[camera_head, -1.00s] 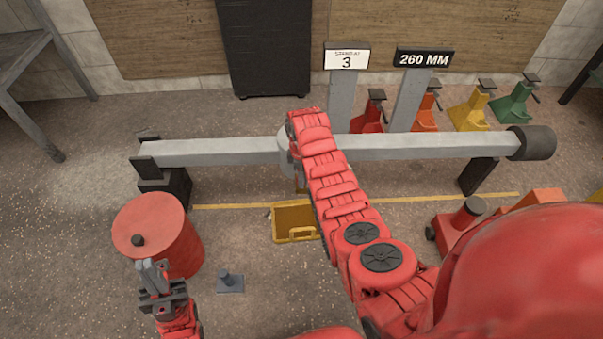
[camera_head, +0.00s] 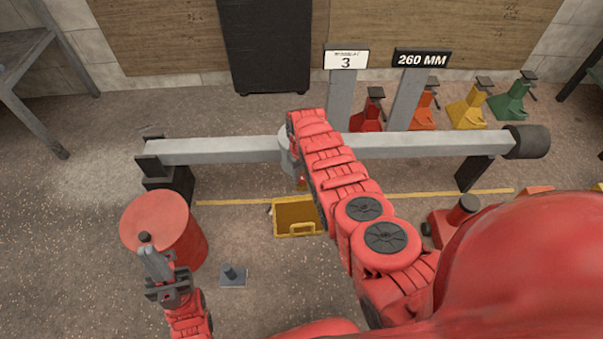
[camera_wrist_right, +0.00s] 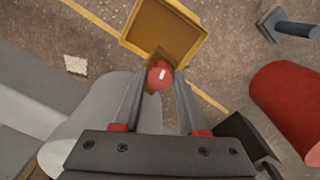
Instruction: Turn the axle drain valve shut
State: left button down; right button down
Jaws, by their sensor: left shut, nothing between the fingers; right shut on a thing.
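The axle (camera_head: 215,151) is a long grey beam with a round grey hub in the middle. The drain valve (camera_wrist_right: 160,76) is a red round knob with a white mark, and a small brownish part shows behind it. My right gripper (camera_wrist_right: 158,84) is shut on the valve, with the knob between its fingertips. In the head view the red of the valve (camera_head: 301,183) shows low under the hub, and my right arm hides the gripper. My left gripper (camera_head: 155,258) is shut and empty in front of the red drum (camera_head: 162,222).
A yellow tray (camera_head: 283,233) lies on the floor below the valve. Dark stands (camera_head: 474,176) hold the axle at both ends. A small grey block with a post (camera_head: 232,277) stands at the front. Several coloured jack stands (camera_head: 466,107) line the back.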

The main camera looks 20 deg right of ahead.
jog(key=shift+m, duration=1.7)
jog(key=shift+c, duration=2.3)
grip_release()
notch_tip(320, 180, up, 12)
jog(key=p, duration=1)
notch_tip(320, 180, up, 5)
jog(key=p, duration=0.2)
send_over(301, 176)
jog(key=shift+s+r, duration=0.1)
jog(key=shift+r, duration=0.1)
